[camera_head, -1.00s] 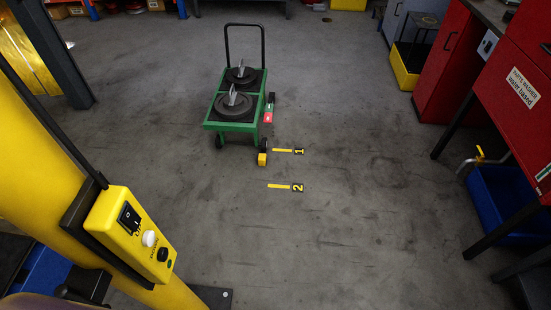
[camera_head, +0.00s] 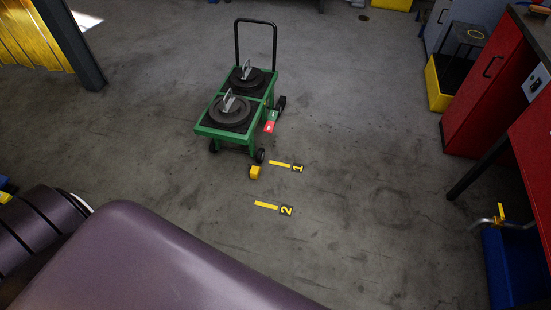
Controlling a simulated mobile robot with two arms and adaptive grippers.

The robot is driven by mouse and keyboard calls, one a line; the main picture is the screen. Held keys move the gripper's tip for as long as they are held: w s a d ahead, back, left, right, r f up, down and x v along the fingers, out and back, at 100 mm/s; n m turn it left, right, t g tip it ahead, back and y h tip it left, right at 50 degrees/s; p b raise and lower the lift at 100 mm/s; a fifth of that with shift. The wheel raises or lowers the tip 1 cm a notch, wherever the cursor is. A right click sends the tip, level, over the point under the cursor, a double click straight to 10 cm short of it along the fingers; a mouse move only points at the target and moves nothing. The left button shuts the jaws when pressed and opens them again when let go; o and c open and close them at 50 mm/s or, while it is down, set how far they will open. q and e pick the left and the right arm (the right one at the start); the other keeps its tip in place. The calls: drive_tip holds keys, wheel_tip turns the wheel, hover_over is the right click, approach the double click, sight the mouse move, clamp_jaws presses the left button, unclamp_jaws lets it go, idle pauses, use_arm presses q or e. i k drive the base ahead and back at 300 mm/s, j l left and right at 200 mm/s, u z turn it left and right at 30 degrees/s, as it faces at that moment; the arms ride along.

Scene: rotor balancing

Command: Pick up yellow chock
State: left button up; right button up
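The yellow chock (camera_head: 255,172) is a small block on the grey floor. It sits at the front right wheel of the green cart (camera_head: 228,135), just left of the floor mark labelled 1 (camera_head: 286,166). I cannot tell whether it touches the wheel. A large purple-grey part of my own arm fills the bottom left of the head view, well short of the chock. Neither gripper shows in the view.
The cart carries two dark discs with upright metal handles. A red and green pedal (camera_head: 271,122) is at its right side. Floor mark 2 (camera_head: 274,208) lies nearer. Red cabinets (camera_head: 492,80) and a blue bin (camera_head: 517,265) stand right. The floor between is clear.

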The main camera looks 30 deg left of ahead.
sight(255, 171)
drive_tip(key=i+j+z, duration=0.1)
drive_tip(key=i+j, duration=0.15)
drive_tip(key=i+j+z, duration=0.1)
drive_tip(key=j, duration=0.3)
drive_tip(key=i+j+z, duration=0.15)
drive_tip(key=i+j, duration=0.2)
drive_tip(key=i+j+z, duration=0.1)
drive_tip(key=j, duration=0.35)
drive_tip(key=i, duration=0.1)
